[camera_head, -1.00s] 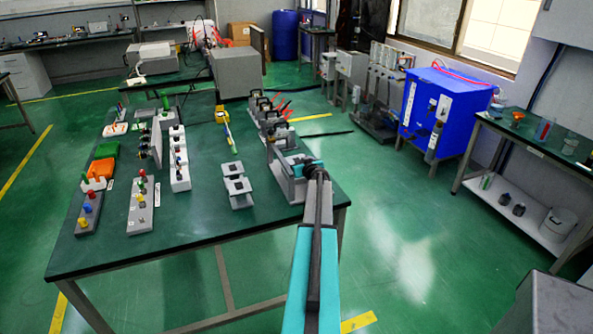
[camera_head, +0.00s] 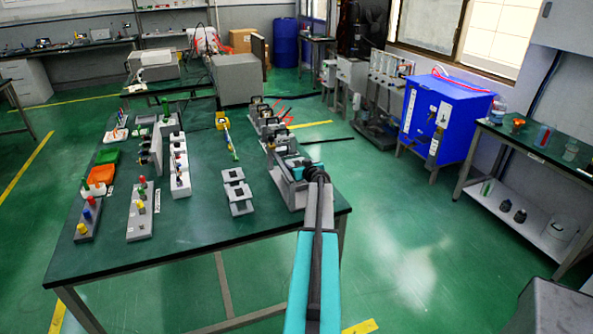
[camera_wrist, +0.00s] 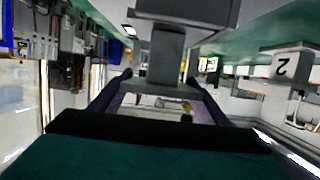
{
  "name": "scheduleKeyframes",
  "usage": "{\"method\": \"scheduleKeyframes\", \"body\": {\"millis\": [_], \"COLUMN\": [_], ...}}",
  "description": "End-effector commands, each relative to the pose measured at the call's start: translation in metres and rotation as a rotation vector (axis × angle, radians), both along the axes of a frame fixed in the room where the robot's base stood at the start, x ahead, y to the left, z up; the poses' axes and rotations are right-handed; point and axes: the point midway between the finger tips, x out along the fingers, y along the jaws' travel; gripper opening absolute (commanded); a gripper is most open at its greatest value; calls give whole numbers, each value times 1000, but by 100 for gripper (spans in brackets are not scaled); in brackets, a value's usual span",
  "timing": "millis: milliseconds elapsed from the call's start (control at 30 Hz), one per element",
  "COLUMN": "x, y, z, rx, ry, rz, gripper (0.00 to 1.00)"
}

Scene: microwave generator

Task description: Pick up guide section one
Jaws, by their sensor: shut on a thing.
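My gripper (camera_head: 298,168) is at the right edge of the green table, over a grey slotted stand (camera_head: 287,190). In the wrist view my gripper (camera_wrist: 163,78) has its two dark fingers shut on a grey block-like piece (camera_wrist: 166,60), which I take for guide section one. The piece has a narrow stem between the fingers and a wider grey part beyond it. No number shows on it. In the head view my arm hides most of the held piece, and I cannot tell whether it touches the stand.
More grey fixtures (camera_head: 266,122) stand in a row behind the stand. Racks with coloured parts (camera_head: 141,212) fill the table's left side. A grey block marked 2 (camera_wrist: 290,66) shows at the wrist view's right.

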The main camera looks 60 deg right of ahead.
Motion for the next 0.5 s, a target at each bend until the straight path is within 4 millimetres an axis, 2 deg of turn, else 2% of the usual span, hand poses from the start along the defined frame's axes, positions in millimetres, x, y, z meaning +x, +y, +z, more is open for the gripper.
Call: {"method": "scheduleKeyframes", "body": {"millis": [500], "x": [0], "y": [0], "z": [65], "rx": [-2], "ry": [-1], "rz": [-1], "gripper": [31]}}
